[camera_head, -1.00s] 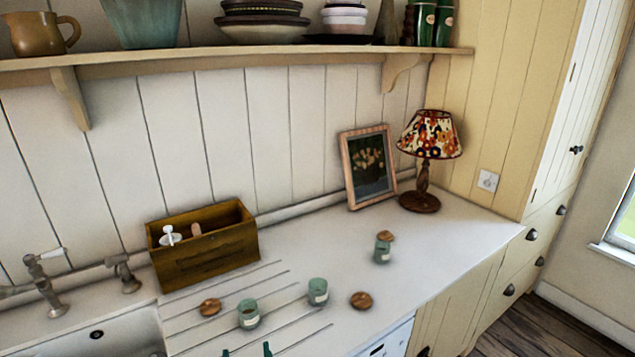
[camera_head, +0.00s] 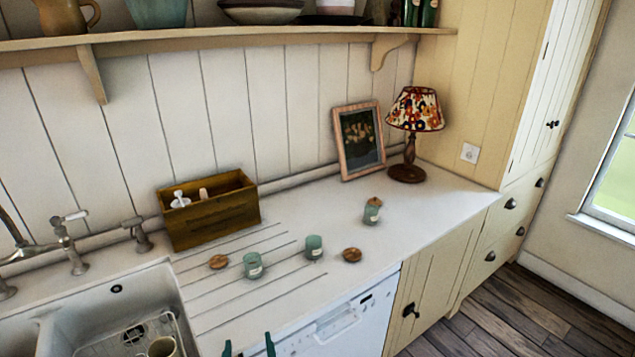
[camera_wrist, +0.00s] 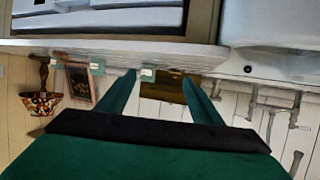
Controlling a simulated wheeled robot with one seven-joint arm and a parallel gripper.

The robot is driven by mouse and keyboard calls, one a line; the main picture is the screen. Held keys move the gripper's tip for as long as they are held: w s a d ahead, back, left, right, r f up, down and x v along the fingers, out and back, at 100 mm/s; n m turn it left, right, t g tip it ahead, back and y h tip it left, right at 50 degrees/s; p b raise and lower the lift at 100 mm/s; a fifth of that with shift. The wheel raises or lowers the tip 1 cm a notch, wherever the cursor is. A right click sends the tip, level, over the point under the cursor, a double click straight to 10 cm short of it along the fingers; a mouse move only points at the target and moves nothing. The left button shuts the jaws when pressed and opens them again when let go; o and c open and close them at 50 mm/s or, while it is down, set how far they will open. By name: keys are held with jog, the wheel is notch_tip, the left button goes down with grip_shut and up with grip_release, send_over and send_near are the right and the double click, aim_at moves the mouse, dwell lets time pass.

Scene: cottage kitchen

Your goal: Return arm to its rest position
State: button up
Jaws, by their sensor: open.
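My gripper (camera_head: 248,347) shows only as two green fingertips at the bottom edge of the head view, apart from each other, with nothing between them. In the wrist view my gripper (camera_wrist: 161,84) has its two green fingers spread and empty. That view is upside down, with the counter edge and several counter items beyond the fingers. The rest of my arm is out of the head view.
On the counter stand green jars (camera_head: 253,265), (camera_head: 314,247) and a lidded one (camera_head: 372,213). Two wooden lids (camera_head: 218,262), (camera_head: 351,255) lie loose. A wooden box (camera_head: 212,215), picture frame (camera_head: 360,140), lamp (camera_head: 414,110) and sink (camera_head: 130,300) surround them. A shelf (camera_head: 240,36) runs above.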

jog(key=s+d+f+m+h, duration=0.2)
jog(key=s+d+f, duration=0.7)
jog(key=s+f, duration=0.3)
jog(key=s+d+r+t, duration=0.1)
jog(key=s+d, duration=0.2)
jog(key=s, duration=0.7)
jog(key=s+d+r+m+t+h, duration=0.1)
jog(key=s+d, duration=0.2)
jog(key=s, duration=0.8)
jog(key=shift+h, duration=0.3)
